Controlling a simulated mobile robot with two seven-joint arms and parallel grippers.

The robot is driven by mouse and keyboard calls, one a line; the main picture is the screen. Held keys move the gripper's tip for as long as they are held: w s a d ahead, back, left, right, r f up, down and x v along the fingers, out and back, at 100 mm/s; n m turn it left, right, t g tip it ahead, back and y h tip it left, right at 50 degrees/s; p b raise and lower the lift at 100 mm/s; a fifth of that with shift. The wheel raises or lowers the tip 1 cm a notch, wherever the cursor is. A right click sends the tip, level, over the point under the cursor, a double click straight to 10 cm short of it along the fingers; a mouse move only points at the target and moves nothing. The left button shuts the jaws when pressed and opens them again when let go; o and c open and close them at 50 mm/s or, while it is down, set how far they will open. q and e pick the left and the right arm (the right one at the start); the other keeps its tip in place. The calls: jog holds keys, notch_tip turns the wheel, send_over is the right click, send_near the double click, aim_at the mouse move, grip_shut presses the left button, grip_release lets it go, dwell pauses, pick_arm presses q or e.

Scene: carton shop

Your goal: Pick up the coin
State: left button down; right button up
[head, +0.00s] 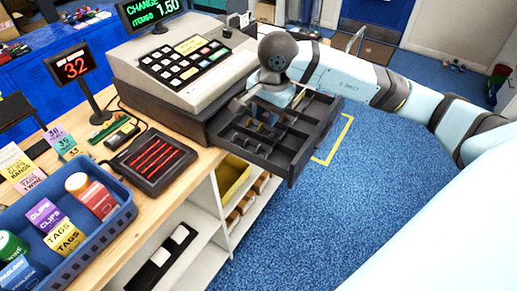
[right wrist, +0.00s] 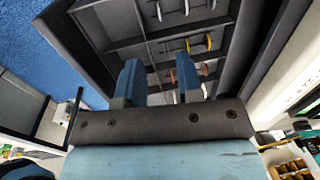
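The open cash drawer (head: 308,147) of the register has dark compartments. In the head view the wrist hides part of the drawer. My left gripper is out of view.
The cash register (head: 185,70) stands behind the drawer, its display (head: 150,10) reading CHANGE 1.50. A black tray with red strips (head: 150,160) and a blue bin (head: 110,228) of packets sit on the wooden counter. Shelves lie below; blue floor is free to the right.

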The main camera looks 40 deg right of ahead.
aim_at(259, 148)
jog(key=f, duration=0.3)
jog(key=w+f+p, duration=0.1)
jog(key=f, duration=0.3)
jog(key=a+f, duration=0.1)
jog(key=f, duration=0.3)
jog(key=shift+w, duration=0.15)
grip_shut()
